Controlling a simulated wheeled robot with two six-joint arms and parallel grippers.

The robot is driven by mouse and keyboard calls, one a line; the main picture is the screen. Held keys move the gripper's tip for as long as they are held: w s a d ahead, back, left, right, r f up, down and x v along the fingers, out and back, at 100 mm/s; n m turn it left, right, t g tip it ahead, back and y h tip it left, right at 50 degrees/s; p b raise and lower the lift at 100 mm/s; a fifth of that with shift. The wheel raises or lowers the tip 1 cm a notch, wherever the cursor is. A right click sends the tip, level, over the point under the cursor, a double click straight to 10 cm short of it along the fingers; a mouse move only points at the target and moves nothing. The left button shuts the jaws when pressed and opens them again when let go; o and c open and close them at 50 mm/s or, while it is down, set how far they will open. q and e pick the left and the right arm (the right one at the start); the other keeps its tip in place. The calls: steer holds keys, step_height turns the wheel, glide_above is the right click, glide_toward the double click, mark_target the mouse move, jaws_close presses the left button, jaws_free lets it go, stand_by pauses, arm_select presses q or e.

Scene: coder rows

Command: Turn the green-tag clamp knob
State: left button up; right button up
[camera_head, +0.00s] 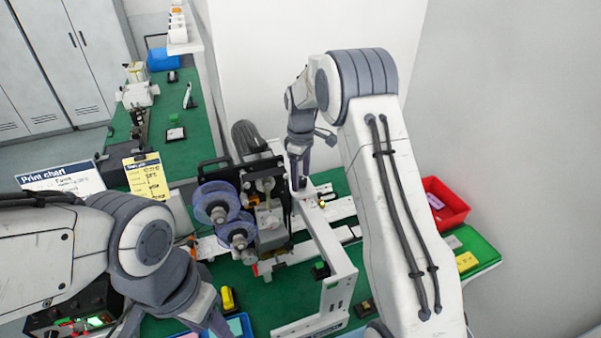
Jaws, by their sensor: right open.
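A coder machine (268,205) with two purple-blue reels (216,203) stands on the green bench. A small dark block with a green top (321,270) sits at the white frame (340,285) to its right; I cannot tell whether this is the green-tag clamp knob. My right gripper (299,180) is open and points down at the machine's right side, above the white rails. Nothing shows between its fingers; I cannot tell whether it touches anything. My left gripper (212,325) is low at the bottom edge, partly cut off, so its jaws are unclear.
A red bin (444,203) stands at the right end of the bench. A yellow object (228,299) lies near a blue tray (240,326) at the front. Another green bench (190,150) extends behind.

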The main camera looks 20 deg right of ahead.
steer(key=shift+f, duration=0.1)
jaws_close()
steer(key=shift+m, duration=0.4)
steer(key=m, duration=0.4)
steer(key=shift+m, duration=0.4)
steer(key=m, duration=1.1)
steer(key=shift+m, duration=2.2)
